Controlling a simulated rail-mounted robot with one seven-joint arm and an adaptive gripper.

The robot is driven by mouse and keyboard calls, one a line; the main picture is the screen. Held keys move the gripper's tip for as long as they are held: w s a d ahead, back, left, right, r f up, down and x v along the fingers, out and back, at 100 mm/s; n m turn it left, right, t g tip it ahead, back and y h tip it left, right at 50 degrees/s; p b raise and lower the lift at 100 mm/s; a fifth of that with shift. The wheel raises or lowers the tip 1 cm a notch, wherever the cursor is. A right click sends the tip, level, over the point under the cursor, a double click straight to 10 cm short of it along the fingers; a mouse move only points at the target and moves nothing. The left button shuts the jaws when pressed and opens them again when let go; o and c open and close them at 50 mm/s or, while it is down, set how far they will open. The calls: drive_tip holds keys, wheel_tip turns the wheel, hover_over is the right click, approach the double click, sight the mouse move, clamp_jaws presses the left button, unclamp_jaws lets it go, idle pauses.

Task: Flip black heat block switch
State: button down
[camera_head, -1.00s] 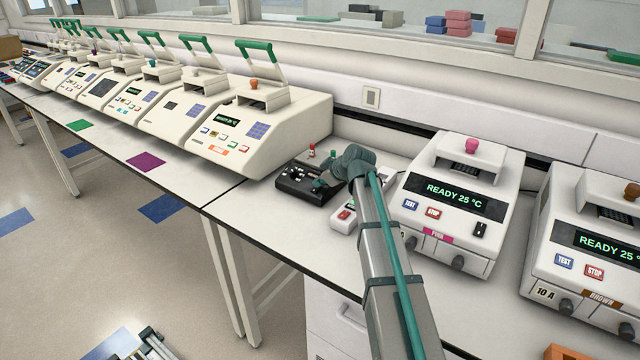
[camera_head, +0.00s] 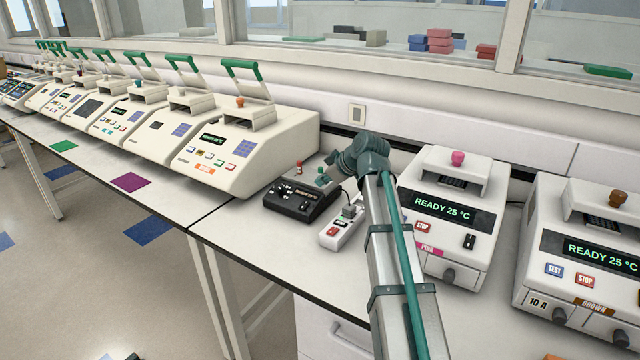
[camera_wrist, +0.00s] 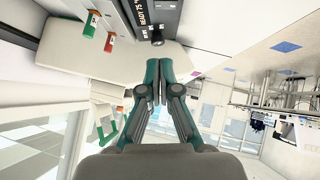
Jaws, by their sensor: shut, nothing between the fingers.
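The black heat block (camera_head: 300,201) sits on the bench in the head view, left of the white power strip. Its top carries a dial and small light markings; I cannot make out which is the switch or its position. In the wrist view, part of a black panel with "READY" lettering and a round knob, seemingly the heat block (camera_wrist: 158,18), shows at the top edge. My gripper (camera_head: 323,180) is by the back right of the block, apart from it as far as I can tell. In the wrist view my gripper (camera_wrist: 159,68) has its fingertips together, with nothing between them.
A white power strip (camera_head: 341,232) with a red switch and a plug stands right of the block. Two small tubes, red-capped (camera_head: 298,168) and green-capped, stand behind it. White cyclers line the bench left, and a pink-labelled cycler (camera_head: 450,240) stands right of my arm.

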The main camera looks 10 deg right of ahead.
drive_tip(key=shift+f, duration=0.1)
drive_tip(key=s+b, duration=0.1)
drive_tip(key=b, duration=0.3)
drive_tip(key=shift+a, duration=0.4)
drive_tip(key=p, duration=0.2)
hover_over(300, 206)
drive_tip(key=s, duration=0.3)
drive_tip(key=f, duration=0.6)
drive_tip(key=shift+d+f, duration=0.35)
drive_tip(key=shift+d, duration=0.05)
drive_tip(key=f, duration=0.3)
drive_tip(key=shift+w+d+p, duration=0.2)
drive_tip(key=shift+d+p, duration=0.05)
drive_tip(key=shift+p, duration=0.1)
drive_tip(key=shift+f, duration=0.6)
